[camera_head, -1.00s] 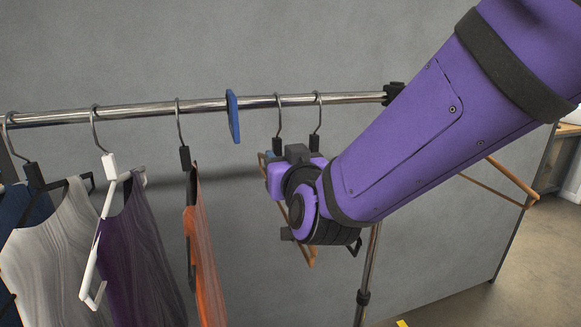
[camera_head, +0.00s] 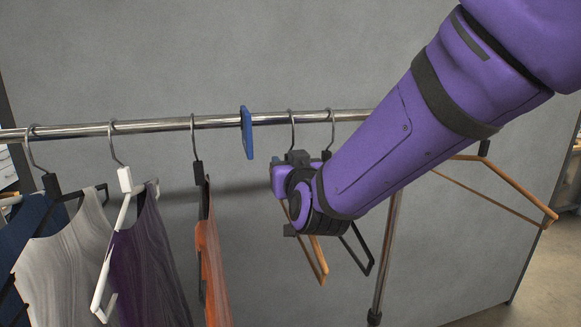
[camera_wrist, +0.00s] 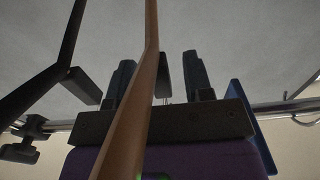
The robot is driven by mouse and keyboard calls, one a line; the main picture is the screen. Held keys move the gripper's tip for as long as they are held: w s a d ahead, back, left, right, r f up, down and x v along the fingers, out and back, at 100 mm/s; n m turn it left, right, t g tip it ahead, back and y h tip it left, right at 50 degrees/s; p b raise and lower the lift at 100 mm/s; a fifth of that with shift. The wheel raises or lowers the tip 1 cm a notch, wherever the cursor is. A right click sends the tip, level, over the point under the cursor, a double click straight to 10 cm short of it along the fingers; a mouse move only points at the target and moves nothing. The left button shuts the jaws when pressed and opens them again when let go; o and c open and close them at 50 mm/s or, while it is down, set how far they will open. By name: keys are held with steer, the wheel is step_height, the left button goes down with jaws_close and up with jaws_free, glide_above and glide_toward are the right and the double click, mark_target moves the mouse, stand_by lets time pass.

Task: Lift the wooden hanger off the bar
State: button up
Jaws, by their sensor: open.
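The wooden hanger (camera_head: 316,260) hangs by its metal hook from the chrome bar (camera_head: 262,118). My gripper's body hides its upper part in the head view, and the fingers are hidden there too. In the wrist view the wooden hanger (camera_wrist: 144,75) crosses close to the camera, between the two dark fingers of my gripper (camera_wrist: 158,62) as pictured. The fingers are apart and not closed on it. I cannot tell how deep the wood lies between them.
A black hanger (camera_head: 362,255) hangs just right of the wooden one. A blue divider (camera_head: 246,132) sits on the bar to its left. Further left hang an orange garment (camera_head: 212,265) and a white hanger (camera_head: 107,265). Another wooden hanger (camera_head: 520,192) is at right.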

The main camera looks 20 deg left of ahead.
jaws_close()
steer(key=shift+r, duration=0.25)
steer(key=shift+r, duration=1.45)
steer(key=shift+v, duration=4)
steer(key=shift+w+a, duration=0.1)
steer(key=shift+a, duration=0.05)
